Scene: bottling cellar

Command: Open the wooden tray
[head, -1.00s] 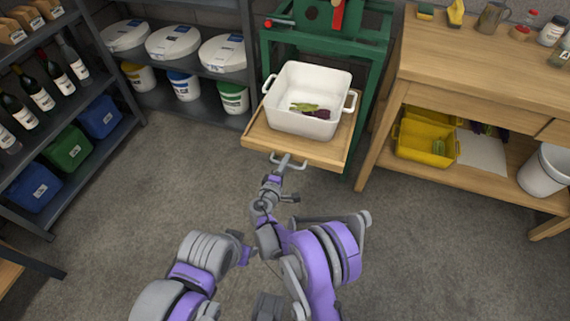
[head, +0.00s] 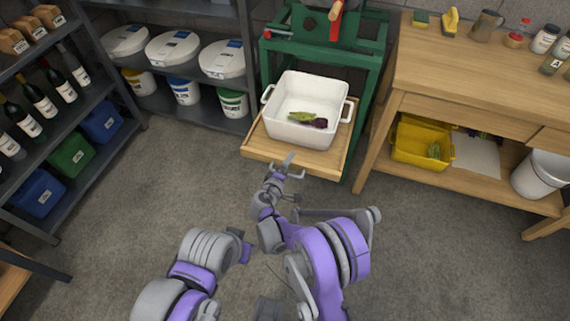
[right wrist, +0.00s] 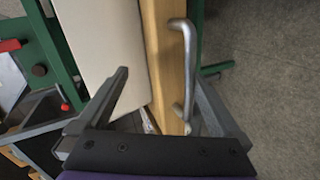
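The wooden tray (head: 262,150) is a light wood pull-out board in the green stand, with a metal bar handle (head: 297,171) on its front. It sticks out of the stand's front and bears a white two-handled basin (head: 285,128). My right gripper (head: 288,166) is at the handle. In the right wrist view, my right gripper (right wrist: 160,90) is open, with its fingers wide apart. The tray's front board (right wrist: 165,65) and the handle (right wrist: 186,75) show between the fingers, and I see no grip on the handle. My left arm is folded low in the head view; its gripper is not visible.
The green stand (head: 368,75) rises behind the tray. A wooden workbench (head: 475,75) with a yellow crate (head: 410,160) below stands right. A dark shelf of tubs (head: 200,75) stands left of the stand, and a bottle rack (head: 75,125) farther left. The floor in front is clear.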

